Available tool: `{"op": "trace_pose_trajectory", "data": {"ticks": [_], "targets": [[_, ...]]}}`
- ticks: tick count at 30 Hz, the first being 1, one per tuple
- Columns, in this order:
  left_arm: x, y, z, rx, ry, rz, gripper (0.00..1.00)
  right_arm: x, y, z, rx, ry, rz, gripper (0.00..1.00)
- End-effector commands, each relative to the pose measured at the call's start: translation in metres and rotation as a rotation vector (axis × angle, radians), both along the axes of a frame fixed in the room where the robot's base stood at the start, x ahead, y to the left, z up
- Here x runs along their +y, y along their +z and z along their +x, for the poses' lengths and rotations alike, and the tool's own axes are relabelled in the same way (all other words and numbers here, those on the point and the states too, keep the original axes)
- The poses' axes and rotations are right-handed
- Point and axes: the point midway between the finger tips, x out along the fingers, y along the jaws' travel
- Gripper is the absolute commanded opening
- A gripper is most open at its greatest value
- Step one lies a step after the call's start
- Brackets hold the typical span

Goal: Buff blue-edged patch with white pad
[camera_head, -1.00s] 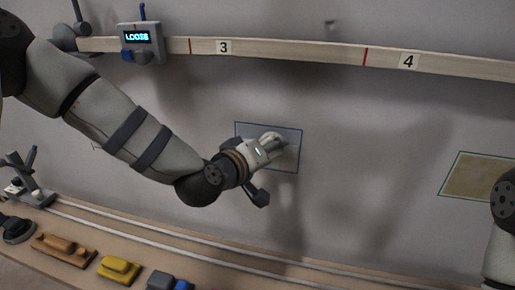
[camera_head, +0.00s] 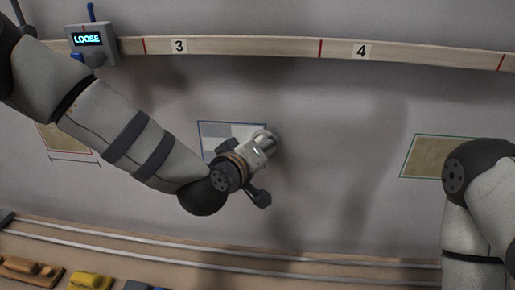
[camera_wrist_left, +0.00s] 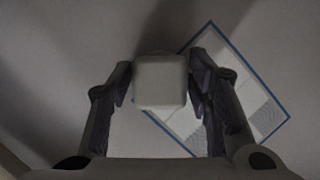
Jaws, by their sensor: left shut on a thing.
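The blue-edged patch (camera_head: 215,132) is on the grey hull wall in the middle of the head view. Pale and darker grey areas show inside its edge. It also shows in the left wrist view (camera_wrist_left: 255,97), tilted, to the right of the pad and partly behind my fingers. My left gripper (camera_head: 260,144) is at the patch's right side and hides its lower right part. It is shut on the white pad (camera_wrist_left: 160,80), a pale squarish block between the fingers. I cannot tell whether the pad touches the wall. My right arm shows at the right, its gripper out of view.
A beam (camera_head: 260,47) marked 3 and 4 crosses above, with a device (camera_head: 92,43) reading LOOSE. A green-edged tan patch (camera_head: 430,155) is at right, another tan patch (camera_head: 68,141) at left.

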Motion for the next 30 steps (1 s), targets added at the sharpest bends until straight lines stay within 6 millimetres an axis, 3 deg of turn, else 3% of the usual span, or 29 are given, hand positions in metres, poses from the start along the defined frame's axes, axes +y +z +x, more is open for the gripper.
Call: {"op": "trace_pose_trajectory", "data": {"ticks": [6,30], "targets": [[0.025,0.001,0.001,-0.002,0.005,-0.001,0.21,0.000,0.000,0.000,0.000,0.000,0.000,0.58],[0.085,0.001,0.004,-0.002,0.005,-0.001,0.21,0.000,0.000,0.000,0.000,0.000,0.000,0.58]]}}
